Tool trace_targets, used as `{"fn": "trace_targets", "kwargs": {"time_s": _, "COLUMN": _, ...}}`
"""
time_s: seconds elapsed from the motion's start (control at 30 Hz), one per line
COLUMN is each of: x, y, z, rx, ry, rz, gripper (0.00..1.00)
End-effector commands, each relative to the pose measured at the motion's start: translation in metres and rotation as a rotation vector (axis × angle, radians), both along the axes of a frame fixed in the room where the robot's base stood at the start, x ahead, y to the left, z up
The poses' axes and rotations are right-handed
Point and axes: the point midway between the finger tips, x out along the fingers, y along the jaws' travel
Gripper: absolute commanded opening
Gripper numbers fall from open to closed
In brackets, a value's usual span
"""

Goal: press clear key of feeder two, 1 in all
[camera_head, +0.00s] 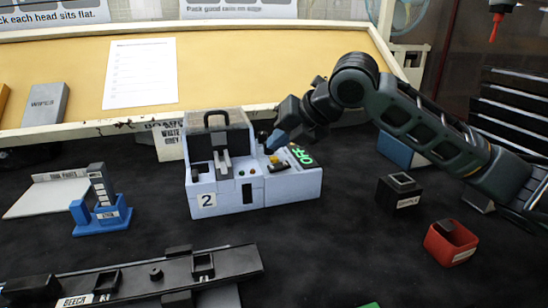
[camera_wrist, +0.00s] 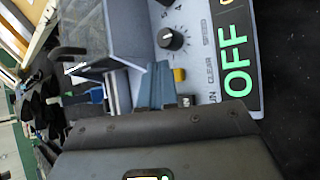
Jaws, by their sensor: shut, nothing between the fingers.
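Feeder two (camera_head: 225,196) is a pale grey machine with a "2" label, standing on the dark bench mat. Its control panel is at the right side. The clear key (camera_wrist: 179,74) is a small yellow key beside the printed word CLEAR in the wrist view; a yellow key also shows on the panel in the head view (camera_head: 274,159). My gripper (camera_head: 272,142) is shut and empty above the panel. In the wrist view its blue fingers (camera_wrist: 157,82) are beside the yellow key; whether they touch it I cannot tell.
A green OFF display (camera_head: 302,155) is at the panel's right, and a dark knob (camera_wrist: 171,39) is near the clear key. A dark key by RUN is partly hidden. A blue stand (camera_head: 101,212), a black box (camera_head: 399,190) and a red bin (camera_head: 451,243) stand around the feeder.

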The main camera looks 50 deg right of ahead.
Motion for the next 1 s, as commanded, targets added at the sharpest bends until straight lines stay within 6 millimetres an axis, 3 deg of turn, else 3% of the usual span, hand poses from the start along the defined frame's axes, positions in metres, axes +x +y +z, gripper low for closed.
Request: {"fn": "trace_targets", "kwargs": {"time_s": 1.0, "x": -0.0001, "y": 0.0001, "z": -0.0093, "rx": 0.000, "ry": 0.000, "rz": 0.000, "gripper": 0.00}}
